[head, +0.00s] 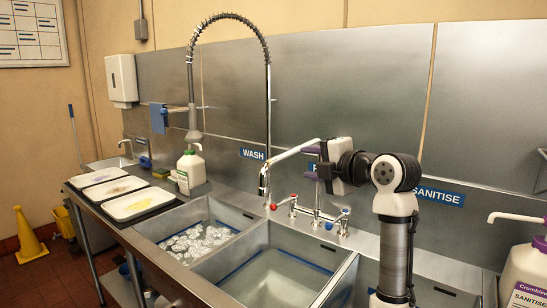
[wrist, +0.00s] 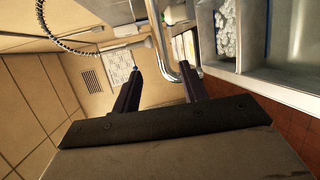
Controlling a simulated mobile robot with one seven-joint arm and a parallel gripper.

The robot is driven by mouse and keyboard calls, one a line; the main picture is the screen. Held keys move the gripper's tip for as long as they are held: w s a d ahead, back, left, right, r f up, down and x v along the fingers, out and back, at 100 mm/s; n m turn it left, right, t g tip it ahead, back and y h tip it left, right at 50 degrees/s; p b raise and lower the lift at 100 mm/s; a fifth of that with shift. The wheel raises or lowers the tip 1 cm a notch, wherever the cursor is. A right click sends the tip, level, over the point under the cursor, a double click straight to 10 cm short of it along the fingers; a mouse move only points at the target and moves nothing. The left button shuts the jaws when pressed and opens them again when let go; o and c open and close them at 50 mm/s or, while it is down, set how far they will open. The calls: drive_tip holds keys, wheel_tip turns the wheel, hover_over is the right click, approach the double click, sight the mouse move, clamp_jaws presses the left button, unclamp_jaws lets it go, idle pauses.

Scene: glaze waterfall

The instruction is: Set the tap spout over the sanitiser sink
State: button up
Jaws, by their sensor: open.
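The tap spout (head: 292,151) is a silver tube that runs left from the tap's upright post and bends down at its tip, near the wash sink's right side and the divider. In the wrist view the spout (wrist: 162,45) curves down close to the right finger. My gripper (head: 316,162) is open beside the post end of the spout; the wrist view shows its two dark fingers (wrist: 161,74) apart. I cannot tell if they touch the tube.
Red (head: 292,199) and blue (head: 345,212) tap handles flank the post. A spring hose (head: 232,17) arches above. Trays (head: 137,205) lie left; a purple-labelled jug (head: 524,275) stands right.

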sight(282, 159)
drive_tip(key=p+x, duration=0.5)
drive_tip(key=x, duration=0.7)
drive_tip(key=shift+w+a+f, duration=0.1)
drive_tip(key=shift+w+a, duration=0.15)
drive_tip(key=shift+w+a+f, duration=0.15)
drive_tip(key=shift+w, duration=0.1)
drive_tip(key=shift+c, duration=0.4)
clamp_jaws()
